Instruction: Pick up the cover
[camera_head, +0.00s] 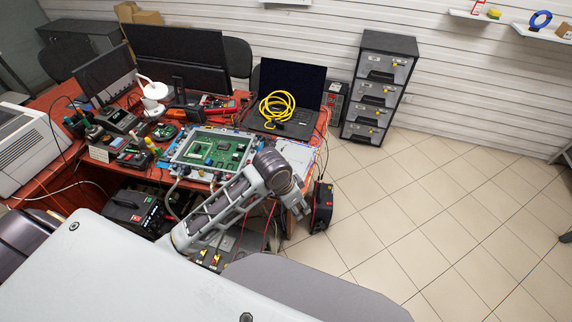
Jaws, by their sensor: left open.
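I cannot pick out a cover for certain anywhere in the head view. My left gripper (301,209) is at the end of a grey arm that reaches past the front right of the red desk. It is small in the picture, points down and is open, with nothing seen between its fingers. A black and red box (321,208) stands just right of it; I cannot tell whether they touch. My right gripper is not in view.
The red desk (66,185) holds a green circuit board (216,150) in a frame, a laptop (290,88) with a coiled yellow cable (277,106), monitors and tools. A drawer cabinet (379,87) stands behind. The tiled floor (450,215) at right is clear.

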